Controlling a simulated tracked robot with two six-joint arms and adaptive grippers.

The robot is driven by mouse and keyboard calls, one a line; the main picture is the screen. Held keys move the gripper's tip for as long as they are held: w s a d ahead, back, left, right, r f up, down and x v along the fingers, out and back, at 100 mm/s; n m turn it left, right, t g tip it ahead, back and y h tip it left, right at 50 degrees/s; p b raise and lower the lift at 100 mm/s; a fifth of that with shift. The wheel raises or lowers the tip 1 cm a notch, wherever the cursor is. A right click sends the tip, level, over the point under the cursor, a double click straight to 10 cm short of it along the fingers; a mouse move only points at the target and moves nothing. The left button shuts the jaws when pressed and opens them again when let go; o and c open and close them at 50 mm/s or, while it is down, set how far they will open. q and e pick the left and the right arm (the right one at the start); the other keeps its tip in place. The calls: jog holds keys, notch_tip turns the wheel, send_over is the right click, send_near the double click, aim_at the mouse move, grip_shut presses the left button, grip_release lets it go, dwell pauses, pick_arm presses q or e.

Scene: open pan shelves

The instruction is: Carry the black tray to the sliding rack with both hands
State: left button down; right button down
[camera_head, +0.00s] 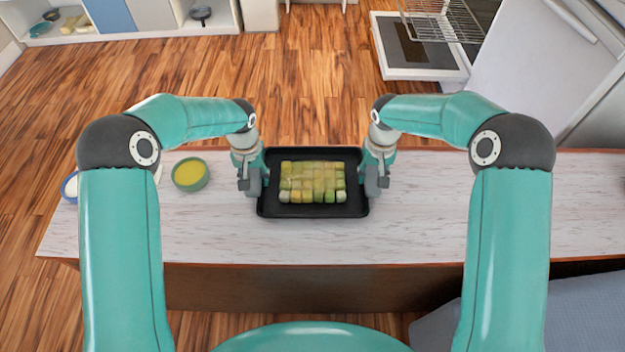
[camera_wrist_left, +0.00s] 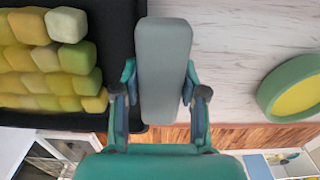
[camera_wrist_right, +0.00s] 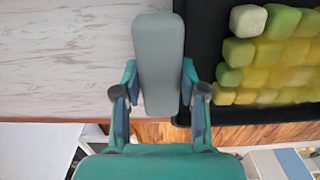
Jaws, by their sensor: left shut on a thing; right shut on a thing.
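The black tray (camera_head: 313,211) lies level at the counter, holding a block of yellow-green cubes (camera_head: 312,180). I cannot tell whether it rests on the counter or is slightly raised. The sliding rack (camera_head: 440,20), a wire rack, stands out over an open white appliance door at the upper right.
The open door (camera_head: 428,72) lies low beyond the counter (camera_head: 440,220). A green bowl with yellow contents (camera_head: 190,174) stands left of the tray. Open shelves with pans (camera_head: 150,22) are at the far left. Wooden floor (camera_head: 280,80) is clear between.

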pick_arm(q)
jog(key=shift+r, duration=0.15)
pick_arm(e)
jog(key=shift+w+r, duration=0.1)
jog(key=shift+r, duration=0.1)
